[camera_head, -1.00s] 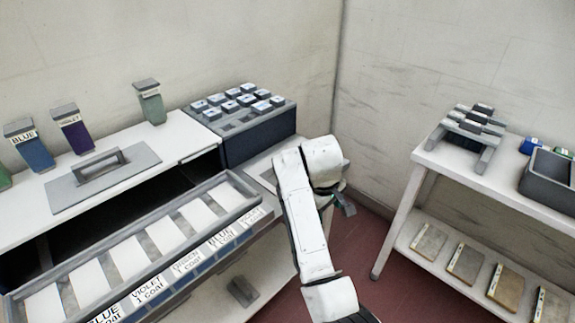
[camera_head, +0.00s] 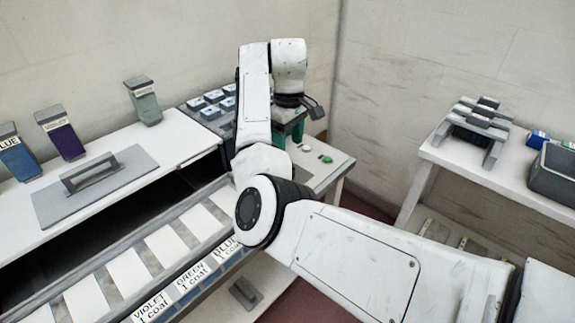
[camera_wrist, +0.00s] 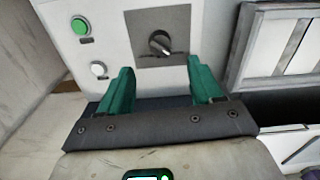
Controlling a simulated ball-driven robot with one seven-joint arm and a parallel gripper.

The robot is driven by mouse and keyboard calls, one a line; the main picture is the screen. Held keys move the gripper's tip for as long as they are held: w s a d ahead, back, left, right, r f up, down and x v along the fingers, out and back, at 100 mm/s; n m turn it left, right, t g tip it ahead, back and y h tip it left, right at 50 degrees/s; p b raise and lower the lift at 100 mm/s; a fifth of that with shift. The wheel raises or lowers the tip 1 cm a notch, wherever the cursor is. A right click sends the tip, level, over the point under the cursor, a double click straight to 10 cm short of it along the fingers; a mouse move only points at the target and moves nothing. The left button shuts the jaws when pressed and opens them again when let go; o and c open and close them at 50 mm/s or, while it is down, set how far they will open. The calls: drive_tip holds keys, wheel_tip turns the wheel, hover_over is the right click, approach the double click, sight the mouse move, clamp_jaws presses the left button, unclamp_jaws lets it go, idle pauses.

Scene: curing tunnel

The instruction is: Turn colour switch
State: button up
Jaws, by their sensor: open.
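The colour switch (camera_wrist: 160,43) is a small dark round knob with a pale pointer mark, set on a grey square plate (camera_wrist: 181,18) on a white panel. My gripper (camera_wrist: 160,78) is open in the wrist view, with its two green fingers apart. The knob lies beyond the fingertips, between their lines, and nothing is held. In the head view my gripper (camera_head: 290,130) points down over the panel (camera_head: 334,167), and my arm hides the knob there.
A green button (camera_wrist: 81,26) and a white button (camera_wrist: 98,69) sit left of the switch plate. The head view shows a tray of labelled strips (camera_head: 128,272), a blue block rack (camera_head: 196,104) behind my arm, and a white shelf table (camera_head: 447,160) at right.

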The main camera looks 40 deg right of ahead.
wheel_tip(320, 180, down, 9)
drive_tip(key=shift+r, duration=0.15)
idle(0.4)
drive_tip(key=c, duration=1.1)
drive_tip(key=shift+o, duration=0.2)
